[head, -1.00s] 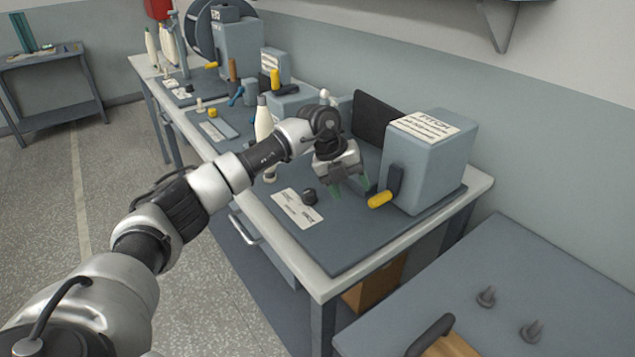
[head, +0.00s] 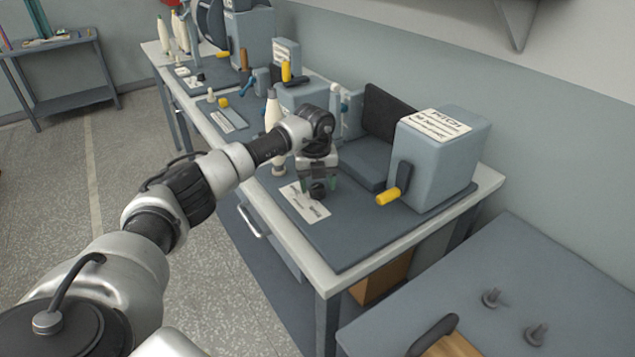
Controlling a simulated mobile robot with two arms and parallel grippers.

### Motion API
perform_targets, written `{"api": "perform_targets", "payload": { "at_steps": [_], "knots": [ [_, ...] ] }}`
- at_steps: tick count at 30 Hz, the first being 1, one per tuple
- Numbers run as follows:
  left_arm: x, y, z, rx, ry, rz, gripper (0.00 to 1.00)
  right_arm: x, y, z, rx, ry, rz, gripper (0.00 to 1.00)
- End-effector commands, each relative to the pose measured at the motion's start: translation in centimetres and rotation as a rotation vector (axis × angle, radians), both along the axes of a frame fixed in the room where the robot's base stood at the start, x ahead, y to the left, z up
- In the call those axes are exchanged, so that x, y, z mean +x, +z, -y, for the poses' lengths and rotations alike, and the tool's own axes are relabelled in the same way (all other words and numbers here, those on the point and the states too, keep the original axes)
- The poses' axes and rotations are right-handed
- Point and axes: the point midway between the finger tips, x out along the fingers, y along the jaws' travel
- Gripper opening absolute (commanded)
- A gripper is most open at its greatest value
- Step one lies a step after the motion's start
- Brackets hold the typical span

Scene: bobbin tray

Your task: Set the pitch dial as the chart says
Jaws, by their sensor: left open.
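The pitch dial looks to be the small black knob (head: 317,191) on the dark mat of the bench, beside a white printed card (head: 298,205). My left gripper (head: 319,184) points down over the knob with its fingers open, one on each side. I cannot tell whether the fingers touch it, and they partly hide it. A grey-blue box (head: 442,165) bears a white label (head: 436,125) with dark print too small to read for certain. Which sheet is the chart is not clear. My right gripper is not in view.
A white bobbin (head: 272,112) stands close behind my left forearm. A grey cart top (head: 500,275) with two dark pegs is at the lower right.

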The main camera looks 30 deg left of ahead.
Motion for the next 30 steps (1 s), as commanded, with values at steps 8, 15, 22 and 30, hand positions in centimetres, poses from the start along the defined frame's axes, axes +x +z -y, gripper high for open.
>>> {"api": "perform_targets", "payload": {
  "at_steps": [8, 15, 22, 30],
  "knots": [
    [0.0, -0.76, 0.0, 0.0, 0.0, 0.0, 0.61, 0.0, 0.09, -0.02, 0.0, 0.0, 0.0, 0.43],
    [0.01, -0.72, 0.01, 0.0, 0.0, 0.0, 0.41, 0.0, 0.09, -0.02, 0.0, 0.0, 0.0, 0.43],
    [0.02, -0.7, 0.0, 0.0, 0.0, 0.0, 0.12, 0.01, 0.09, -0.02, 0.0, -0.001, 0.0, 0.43],
    [0.05, -0.67, -0.02, 0.0, -0.04, 0.001, 0.12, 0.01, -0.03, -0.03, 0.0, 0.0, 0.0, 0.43]
  ]
}}
